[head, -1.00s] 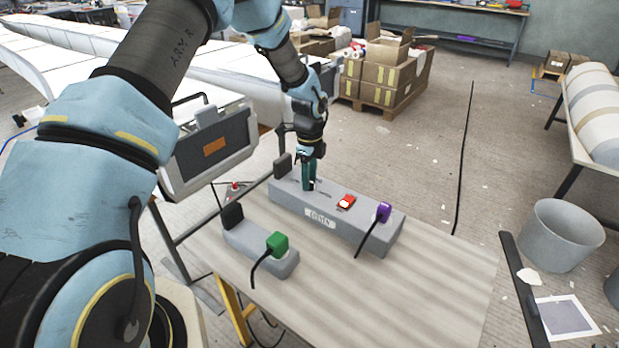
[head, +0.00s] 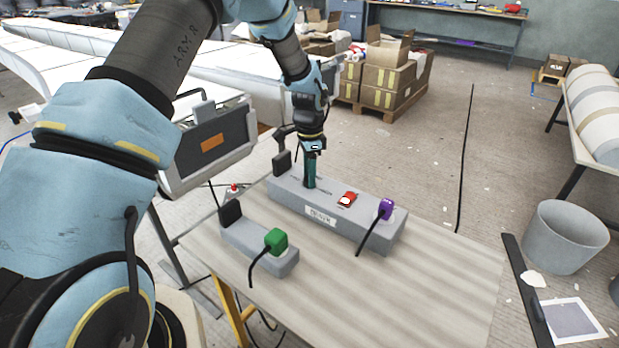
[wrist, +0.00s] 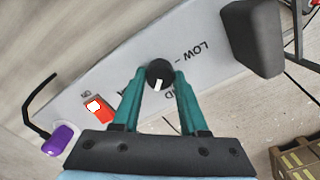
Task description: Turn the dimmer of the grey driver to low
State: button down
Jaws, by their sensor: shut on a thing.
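The grey driver (head: 345,224) is a long grey box on the table, with a label on its front side. Its dimmer (wrist: 159,74) is a black round knob with a white mark, seen in the wrist view. The word LOW is printed on the box beside it, and another word is partly hidden by the fingers. My gripper (wrist: 160,82) has its teal fingers shut on the knob, one on each side. In the head view my gripper (head: 310,184) points down onto the box's far left part, and hides the knob there.
On the driver sit a red switch (head: 347,199), a purple plug (head: 386,209) with a black cord, and a black block (head: 282,162) at the left end. A smaller grey box (head: 262,250) with a green plug (head: 276,241) stands in front. The table's right part is clear.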

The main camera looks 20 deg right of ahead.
jog(key=n+b, duration=0.1)
jog(key=n, duration=0.2)
jog(key=shift+n, duration=0.4)
jog(key=n, duration=0.3)
jog(key=shift+n+b, duration=0.3)
jog(key=n, duration=1.3)
jog(key=shift+n, duration=0.3)
jog(key=n+p, duration=0.2)
jog(key=n, duration=0.4)
jog(key=shift+n, duration=0.4)
